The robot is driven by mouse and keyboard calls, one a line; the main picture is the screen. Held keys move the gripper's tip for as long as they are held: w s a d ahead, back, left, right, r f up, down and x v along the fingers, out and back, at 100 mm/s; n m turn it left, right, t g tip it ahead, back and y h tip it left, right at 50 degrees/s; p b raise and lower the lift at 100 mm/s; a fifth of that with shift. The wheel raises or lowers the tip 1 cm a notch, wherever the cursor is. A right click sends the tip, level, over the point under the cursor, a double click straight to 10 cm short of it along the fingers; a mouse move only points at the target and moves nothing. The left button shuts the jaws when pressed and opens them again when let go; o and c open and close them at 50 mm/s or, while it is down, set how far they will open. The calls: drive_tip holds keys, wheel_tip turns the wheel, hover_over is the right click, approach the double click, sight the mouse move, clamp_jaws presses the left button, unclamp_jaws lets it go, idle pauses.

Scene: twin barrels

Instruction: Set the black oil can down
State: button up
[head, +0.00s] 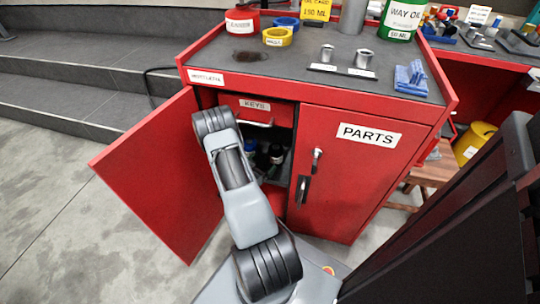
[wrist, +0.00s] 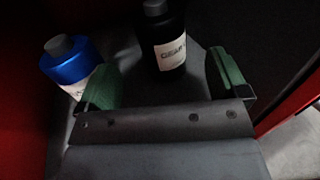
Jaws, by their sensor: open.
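The black oil can (wrist: 165,32), a dark bottle with a white label reading "GEAR", stands upright on the dark cabinet floor in the wrist view. In the head view it appears as a small dark shape (head: 276,153) inside the red cabinet. My gripper (wrist: 162,66) is open, its two green fingers spread apart. The can stands just beyond and between the fingertips, with visible space to the right finger. In the head view my arm reaches into the open cabinet and the gripper is hidden.
A blue bottle with a grey cap (wrist: 72,65) stands just left of the left finger. The cabinet's open red door (head: 160,170) is on the left, the shut PARTS door (head: 345,180) on the right. A KEYS drawer (head: 250,106) lies above the opening.

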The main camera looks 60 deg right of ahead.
drive_tip(key=s+a+r+m+g+y, duration=0.1)
drive_tip(key=a+r+m+g+y, duration=0.45)
drive_tip(key=a+r+m, duration=0.7)
drive_tip(key=a+r+m+t+y, duration=0.2)
drive_tip(key=a+r+t+y, duration=0.3)
drive_tip(key=a, duration=0.6)
drive_tip(key=a+r+m+t+y, duration=0.2)
drive_tip(key=a+r+t+y, duration=0.3)
drive_tip(key=a, duration=0.6)
wheel_tip(320, 180, up, 2)
drive_tip(key=shift+r+y, duration=0.1)
drive_tip(key=shift+y, duration=1.15)
drive_tip(key=shift+s+a+m+p, duration=0.1)
drive_tip(key=shift+m+p, duration=0.15)
drive_tip(key=shift+p, duration=0.05)
